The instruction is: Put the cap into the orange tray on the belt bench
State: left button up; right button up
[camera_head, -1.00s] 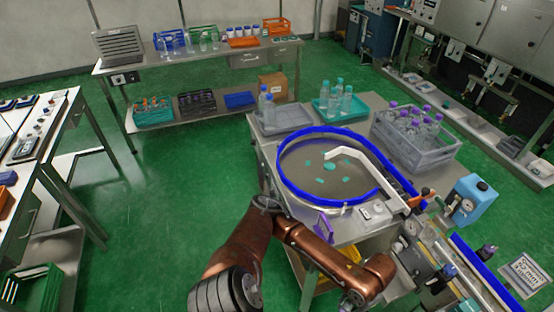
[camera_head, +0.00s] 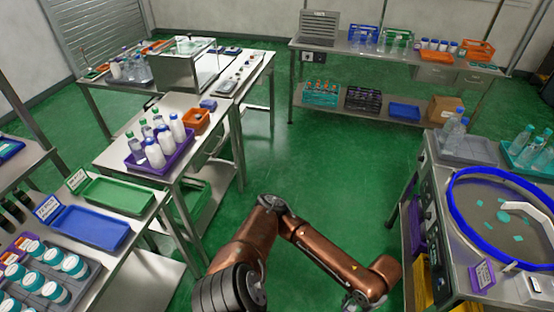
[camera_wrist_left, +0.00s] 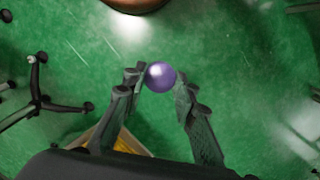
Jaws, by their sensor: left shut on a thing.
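A purple cap (camera_wrist_left: 160,77) shows in the left wrist view between the fingertips of my left gripper (camera_wrist_left: 160,82), which is shut on it above the green floor. In the head view my copper arm crosses the bottom middle, but its gripper and the cap are out of the picture. An orange tray (camera_head: 195,121) sits on the middle left bench (camera_head: 115,158), behind the purple tray of bottles. Another, flat orange tray (camera_head: 485,67) lies on the back bench. I cannot tell which bench is the belt bench. My right gripper is not in view.
A purple tray (camera_head: 163,160) holds several bottles. Green (camera_head: 120,197) and blue (camera_head: 90,229) trays lie at the lower left. A round blue-rimmed turntable (camera_head: 455,207) stands on the right bench. Open green floor (camera_head: 310,170) lies between the benches.

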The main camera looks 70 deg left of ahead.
aim_at(194, 123)
jog(key=u, duration=0.65)
jog(key=i, duration=0.85)
jog(key=u, duration=0.7)
